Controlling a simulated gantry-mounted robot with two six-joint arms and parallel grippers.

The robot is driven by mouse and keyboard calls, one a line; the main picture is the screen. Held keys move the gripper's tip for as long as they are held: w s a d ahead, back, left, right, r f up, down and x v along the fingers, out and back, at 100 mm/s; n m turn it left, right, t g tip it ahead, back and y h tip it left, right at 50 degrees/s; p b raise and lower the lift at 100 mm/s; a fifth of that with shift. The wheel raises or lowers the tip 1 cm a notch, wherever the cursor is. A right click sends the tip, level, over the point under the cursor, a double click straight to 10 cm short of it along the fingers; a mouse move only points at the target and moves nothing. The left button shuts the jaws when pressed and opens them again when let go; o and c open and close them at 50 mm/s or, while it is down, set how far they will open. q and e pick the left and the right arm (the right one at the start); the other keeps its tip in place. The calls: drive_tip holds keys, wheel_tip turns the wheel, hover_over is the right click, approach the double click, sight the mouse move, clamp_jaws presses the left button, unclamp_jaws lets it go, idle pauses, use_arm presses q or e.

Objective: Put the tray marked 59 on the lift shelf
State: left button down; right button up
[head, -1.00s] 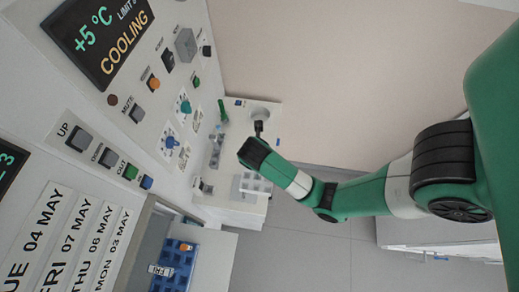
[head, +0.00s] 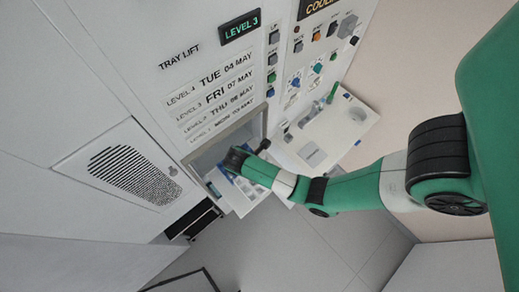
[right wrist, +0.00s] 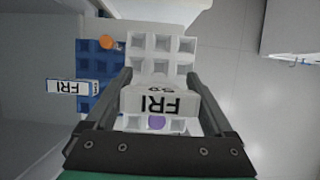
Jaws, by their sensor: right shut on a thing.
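My right gripper (right wrist: 160,95) is shut on the grip block of a white tray (right wrist: 162,46) with square wells. The block's label reads FRI and 59, upside down in the right wrist view. A purple cap (right wrist: 157,123) shows in a well near the fingers. In the head view, the same gripper (head: 233,162) is at the tray lift opening, above the pale lift shelf (head: 243,205). Whether the held tray touches the shelf cannot be told. My left gripper is not in view.
A blue tray (right wrist: 92,65) with an orange cap (right wrist: 107,42) and its own FRI label (right wrist: 70,87) lies close left of the held tray. The lift display (head: 241,26) reads LEVEL 3. A counter (head: 335,128) stands to the right.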

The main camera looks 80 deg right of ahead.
drive_tip(key=shift+w+a, duration=0.25)
drive_tip(key=shift+a, duration=0.1)
drive_tip(key=shift+d+f, duration=0.1)
drive_tip(key=shift+f, duration=2.4)
drive_tip(key=shift+f, duration=0.2)
drive_tip(key=shift+f, duration=0.3)
drive_tip(key=shift+f+b, duration=0.3)
drive_tip(key=shift+b, duration=0.1)
drive_tip(key=o, duration=1.3)
